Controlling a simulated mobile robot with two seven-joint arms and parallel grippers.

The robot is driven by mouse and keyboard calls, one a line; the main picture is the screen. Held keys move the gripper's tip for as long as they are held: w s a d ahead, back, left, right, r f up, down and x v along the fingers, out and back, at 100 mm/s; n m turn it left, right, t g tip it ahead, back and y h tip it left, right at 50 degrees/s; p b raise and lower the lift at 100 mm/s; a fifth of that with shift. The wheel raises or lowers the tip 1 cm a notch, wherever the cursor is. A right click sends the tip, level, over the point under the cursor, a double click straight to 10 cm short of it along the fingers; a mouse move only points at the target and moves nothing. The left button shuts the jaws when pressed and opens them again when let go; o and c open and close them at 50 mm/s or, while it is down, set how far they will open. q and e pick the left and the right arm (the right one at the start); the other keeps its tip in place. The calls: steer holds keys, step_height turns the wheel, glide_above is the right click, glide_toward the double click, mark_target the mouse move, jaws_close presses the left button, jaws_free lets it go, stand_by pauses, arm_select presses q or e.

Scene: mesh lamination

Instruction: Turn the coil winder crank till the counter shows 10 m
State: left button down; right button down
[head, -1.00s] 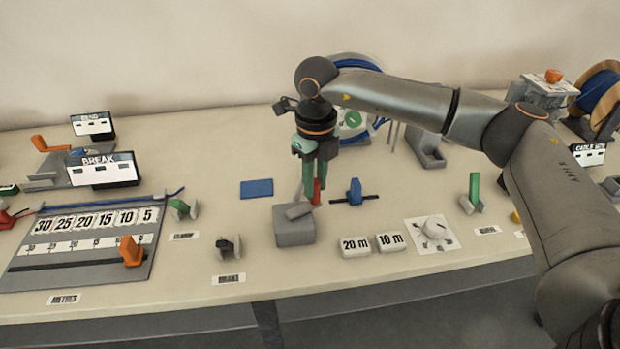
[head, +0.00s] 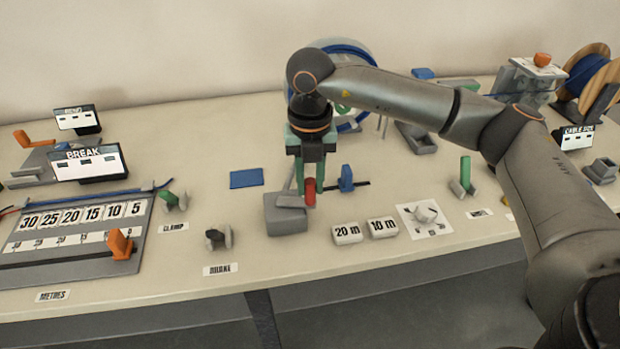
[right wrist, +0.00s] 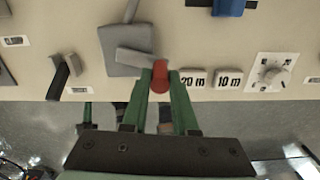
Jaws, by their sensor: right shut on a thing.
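The crank is a grey arm with a red handle (head: 309,193) on top of a grey block (head: 286,222) near the middle of the table. My right gripper (head: 308,190) reaches down from above, its green fingers shut on the red handle. In the right wrist view the red handle (right wrist: 160,76) sits between the fingertips, with the crank arm (right wrist: 138,57) running left from it. The blue coil reel (head: 352,62) behind is partly hidden by my right arm. No numeric counter reading is legible. My left gripper is out of view.
Blocks marked 20 m (head: 347,234) and 10 m (head: 382,227) lie right of the crank, beside a dial plate (head: 425,218). A metres board (head: 75,232) with an orange slider (head: 120,244) is at left. A brake lever (head: 218,239) stands left of the crank.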

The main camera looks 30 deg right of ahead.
stand_by(0.3)
steer(key=c, duration=0.7)
jaws_free()
steer(key=shift+r, duration=0.1)
step_height(320, 180, up, 12)
steer(key=shift+r, duration=0.2)
steer(key=shift+a+f, duration=0.1)
stand_by(0.9)
